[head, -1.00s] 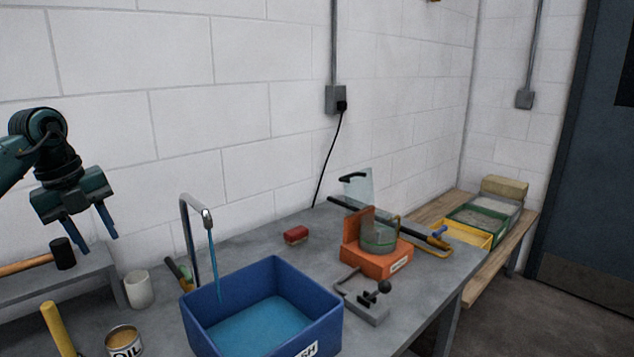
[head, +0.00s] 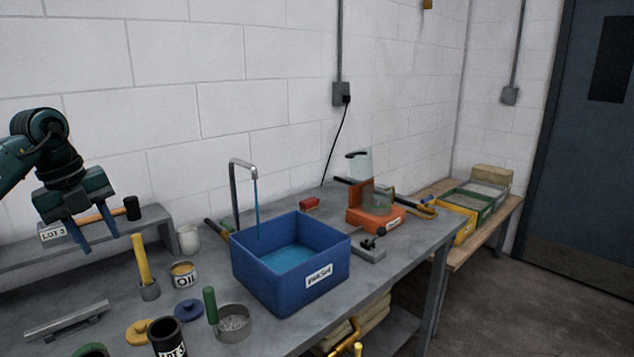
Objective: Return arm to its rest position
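My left gripper (head: 100,243) hangs at the left of the head view, fingers pointing down. Its two blue fingers are apart with nothing seen between them. It shows in front of a grey raised shelf (head: 20,262) and the hammer (head: 132,208) lying there; I cannot tell the exact gap. My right gripper is not in view.
The grey workbench (head: 210,345) holds a blue wash basin (head: 318,262) under a running tap (head: 233,190), an oil tin (head: 184,274), a white cup (head: 188,238) and an orange stand (head: 374,217). A wooden bench (head: 470,240) stands at the right. Floor is clear by the door (head: 580,150).

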